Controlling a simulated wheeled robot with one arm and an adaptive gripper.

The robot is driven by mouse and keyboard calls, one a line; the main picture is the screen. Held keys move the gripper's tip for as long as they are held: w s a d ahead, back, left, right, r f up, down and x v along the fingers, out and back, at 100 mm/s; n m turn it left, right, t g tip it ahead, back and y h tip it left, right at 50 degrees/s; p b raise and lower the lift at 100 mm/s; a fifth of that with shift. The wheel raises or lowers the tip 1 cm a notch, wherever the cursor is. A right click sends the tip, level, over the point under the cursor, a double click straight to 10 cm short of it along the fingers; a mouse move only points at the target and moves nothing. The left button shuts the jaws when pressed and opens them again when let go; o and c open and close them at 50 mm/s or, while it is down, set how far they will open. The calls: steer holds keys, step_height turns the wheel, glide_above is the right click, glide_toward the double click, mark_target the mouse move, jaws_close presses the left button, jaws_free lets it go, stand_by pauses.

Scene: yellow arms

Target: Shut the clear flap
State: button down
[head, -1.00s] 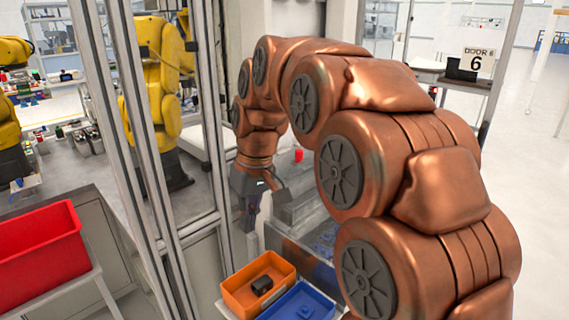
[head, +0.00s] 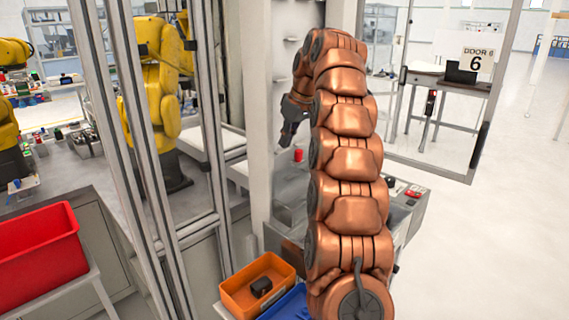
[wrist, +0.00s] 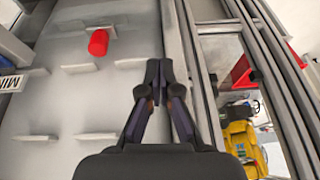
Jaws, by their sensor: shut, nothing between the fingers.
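My gripper (head: 290,140) is raised beside the pale cabinet column, above the grey machine. In the wrist view its two dark fingers (wrist: 158,78) meet at the tips with nothing between them. I cannot surely make out the clear flap in either view now. The front of the machine above the bins is largely hidden by my copper arm in the head view. A grey machine panel (head: 288,200) shows just left of my arm.
A red cylinder (head: 298,155) stands below my gripper; it also shows in the wrist view (wrist: 98,42). An orange bin (head: 240,298) holds a dark part beside a blue bin (head: 290,305). Metal posts (head: 150,150) stand left. A red bin (head: 40,255) is farther left. Open floor lies right.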

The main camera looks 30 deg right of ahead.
mark_target(285, 161)
steer(key=shift+w+d+f, duration=0.4)
steer(key=shift+w+f, duration=0.35)
steer(key=shift+f, duration=0.8)
steer(key=shift+w+d+f, duration=0.45)
steer(key=shift+w+f, duration=0.35)
steer(key=shift+f, duration=0.8)
steer(key=shift+w+d+f, duration=0.4)
steer(key=shift+w+f, duration=0.35)
steer(key=shift+f, duration=0.8)
steer(key=shift+s+f+t+b, duration=0.15)
steer(key=shift+t+b, duration=0.15)
steer(key=shift+b, duration=0.45)
